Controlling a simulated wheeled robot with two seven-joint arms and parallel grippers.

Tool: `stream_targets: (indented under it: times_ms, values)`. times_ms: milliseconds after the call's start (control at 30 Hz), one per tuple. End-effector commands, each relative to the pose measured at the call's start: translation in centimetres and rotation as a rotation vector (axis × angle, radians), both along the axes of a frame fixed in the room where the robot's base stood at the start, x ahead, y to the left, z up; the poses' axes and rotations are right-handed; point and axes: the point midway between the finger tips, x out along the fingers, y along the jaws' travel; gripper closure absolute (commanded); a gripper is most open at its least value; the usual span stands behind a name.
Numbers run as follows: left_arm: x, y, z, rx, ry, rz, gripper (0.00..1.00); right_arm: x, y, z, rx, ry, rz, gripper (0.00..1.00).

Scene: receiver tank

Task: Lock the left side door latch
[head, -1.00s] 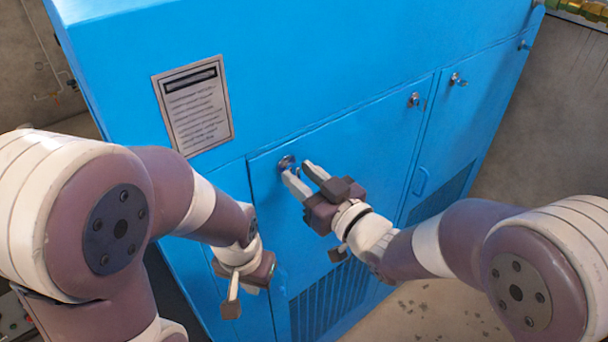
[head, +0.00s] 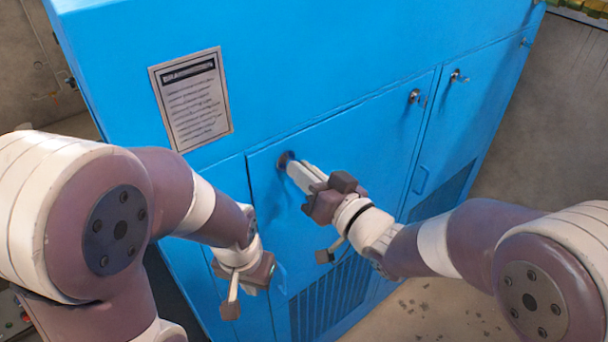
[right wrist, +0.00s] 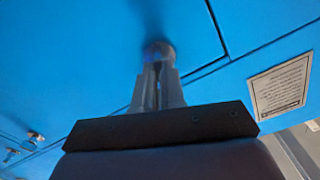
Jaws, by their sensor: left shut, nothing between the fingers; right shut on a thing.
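The left side door (head: 345,150) of the blue cabinet is flush with its frame. Its left latch (head: 285,160) is a small round fitting near the door's upper left corner, mostly hidden by my right fingertips. My right gripper (head: 298,172) is shut on the latch, fingers close together, coming from the lower right. The latch also shows in the right wrist view (right wrist: 158,50), at the tips of my fingers (right wrist: 158,78); how its handle is turned is hidden. My left gripper (head: 231,300) is shut and empty, pointing down low in front of the cabinet's left part.
Two more latches with keys or handles show on the right, one on this door (head: 414,97) and one on the neighbouring door (head: 456,76). A printed notice (head: 191,100) is on the panel at upper left. Vent slats (head: 330,298) lie low on the door.

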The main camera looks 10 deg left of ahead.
Motion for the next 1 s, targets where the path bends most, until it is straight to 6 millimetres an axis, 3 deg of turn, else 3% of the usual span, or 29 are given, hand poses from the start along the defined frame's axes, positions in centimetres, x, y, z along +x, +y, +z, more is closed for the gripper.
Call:
stream_targets:
  times_ms: [1000]
  values:
    - [0.00,0.00,0.39,0.000,0.000,0.000,1.00,0.16,-0.12,-0.17,0.575,0.738,-0.001,1.00]
